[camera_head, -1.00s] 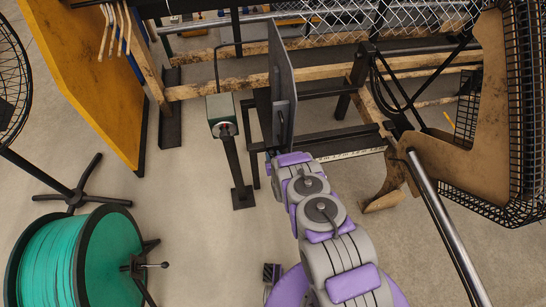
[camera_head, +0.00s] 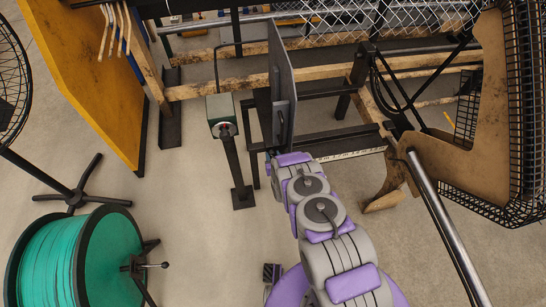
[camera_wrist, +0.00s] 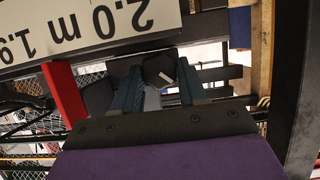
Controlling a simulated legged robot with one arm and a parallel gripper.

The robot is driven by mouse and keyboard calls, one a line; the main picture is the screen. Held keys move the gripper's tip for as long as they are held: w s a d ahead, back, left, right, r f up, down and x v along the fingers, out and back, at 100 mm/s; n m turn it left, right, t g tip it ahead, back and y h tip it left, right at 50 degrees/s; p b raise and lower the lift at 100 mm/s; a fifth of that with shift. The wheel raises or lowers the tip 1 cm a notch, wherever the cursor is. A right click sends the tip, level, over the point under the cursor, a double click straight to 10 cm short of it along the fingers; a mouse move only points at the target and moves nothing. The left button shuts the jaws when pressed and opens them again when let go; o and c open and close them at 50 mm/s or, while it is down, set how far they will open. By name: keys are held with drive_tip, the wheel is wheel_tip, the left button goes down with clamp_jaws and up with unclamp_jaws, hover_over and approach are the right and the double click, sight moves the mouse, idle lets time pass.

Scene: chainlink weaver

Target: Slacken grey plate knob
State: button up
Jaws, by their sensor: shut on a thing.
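The grey plate (camera_head: 282,85) stands upright near the middle of the head view, with a dark handle-like bar on its face. In the wrist view a dark, rounded knob (camera_wrist: 158,68) sits between the two teal fingers of my gripper (camera_wrist: 160,78). My gripper is shut on this knob. A pale piece shows just below the knob between the fingers. In the head view my arm reaches up to the plate's lower end, and the fingers and knob are mostly hidden there.
A white scale strip (camera_wrist: 75,28) with printed numbers runs close beside my gripper in the wrist view. A red bar (camera_wrist: 65,92) stands to its left. A grey-green box on a post (camera_head: 222,115) stands left of the plate. A green spool (camera_head: 85,260) is at lower left.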

drive_tip(key=o, duration=1)
drive_tip(key=shift+o, duration=0.2)
drive_tip(key=p+v, duration=0.4)
drive_tip(key=v, duration=1.3)
drive_tip(key=shift+s+p, duration=0.15)
drive_tip(key=shift+p, duration=0.15)
